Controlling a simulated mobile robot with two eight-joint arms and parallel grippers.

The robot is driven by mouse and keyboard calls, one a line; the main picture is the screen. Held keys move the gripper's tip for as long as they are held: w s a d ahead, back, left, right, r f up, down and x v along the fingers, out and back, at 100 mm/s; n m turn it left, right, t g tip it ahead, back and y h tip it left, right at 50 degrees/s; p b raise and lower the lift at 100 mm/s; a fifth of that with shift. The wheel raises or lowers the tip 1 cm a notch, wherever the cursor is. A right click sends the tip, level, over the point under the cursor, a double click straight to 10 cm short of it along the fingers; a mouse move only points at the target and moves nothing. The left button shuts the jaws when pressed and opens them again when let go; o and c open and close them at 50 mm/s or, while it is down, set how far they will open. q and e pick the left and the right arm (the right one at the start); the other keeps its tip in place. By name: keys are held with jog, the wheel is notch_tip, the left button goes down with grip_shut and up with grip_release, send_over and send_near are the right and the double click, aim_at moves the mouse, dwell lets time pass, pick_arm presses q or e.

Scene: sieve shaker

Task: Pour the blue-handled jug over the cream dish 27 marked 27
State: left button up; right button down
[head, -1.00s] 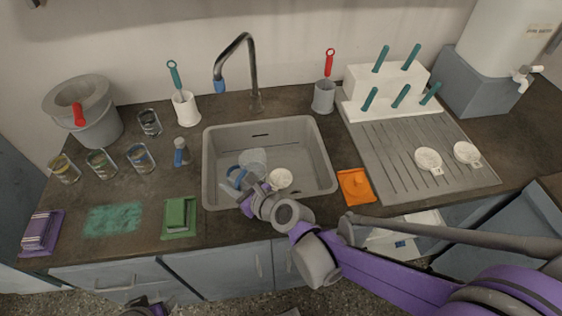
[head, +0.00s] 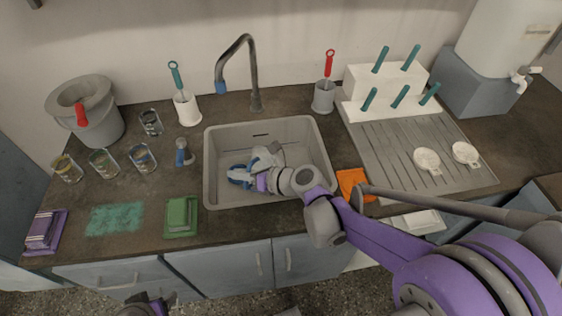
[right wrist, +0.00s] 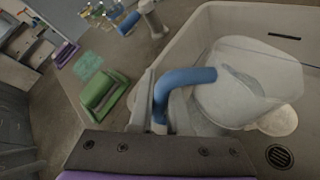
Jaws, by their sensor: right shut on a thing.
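The jug (right wrist: 250,85) is whitish and translucent, inside the sink, and looks tilted in the right wrist view. Its blue handle (right wrist: 183,77) also shows in the head view. My right gripper (right wrist: 160,105) is shut on the handle. In the right wrist view a round cream dish (right wrist: 279,121) lies on the sink floor, partly behind the jug. My arm hides it in the head view. Two more cream dishes, one left (head: 427,160) and one right (head: 466,153), lie on the drainboard. I cannot read any number. My left gripper (head: 150,306) is partly cut off at the bottom edge.
The grey sink (head: 212,165) has raised walls around the jug, and a tap (head: 254,75) stands behind it. An orange cloth (head: 351,183) lies right of it. Glasses (head: 142,158), a green sponge holder (head: 181,216) and a grey bucket (head: 98,125) stand left. The drainboard (head: 390,150) is ribbed.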

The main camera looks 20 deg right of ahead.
jog(key=shift+m+y, duration=0.3)
jog(key=shift+m, duration=0.2)
jog(key=f+b, duration=0.1)
jog(key=d+f+b, duration=0.1)
jog(key=f, duration=0.1)
jog(key=f+b, duration=0.1)
jog(key=shift+w+d+f+b, duration=0.2)
jog(key=shift+w+b, duration=0.1)
jog(key=shift+w, duration=0.1)
jog(key=shift+f, duration=0.15)
jog(key=shift+w, duration=0.15)
jog(key=shift+d+m+g, duration=0.1)
jog(key=shift+m+g, duration=0.2)
jog(key=shift+w+d+f+m+y+b, duration=0.3)
jog(key=shift+f+y+b, duration=0.2)
jog(key=shift+b, duration=0.1)
notch_tip(320, 180, up, 3)
jog(key=shift+f+p, duration=0.2)
jog(key=shift+p, duration=0.6)
jog(key=shift+w+d+r+m+g+y+p, duration=0.1)
jog(key=shift+r+m+y+p, duration=0.2)
jog(key=shift+r, duration=0.35)
jog(key=shift+s+d+r+m+g+h+p, duration=0.1)
jog(key=shift+r+p, duration=0.35)
jog(key=shift+r, duration=0.2)
jog(key=shift+w+d+r+m+g+y+p, duration=0.1)
jog(key=shift+r+m+y+p, duration=0.2)
jog(key=shift+r, duration=0.35)
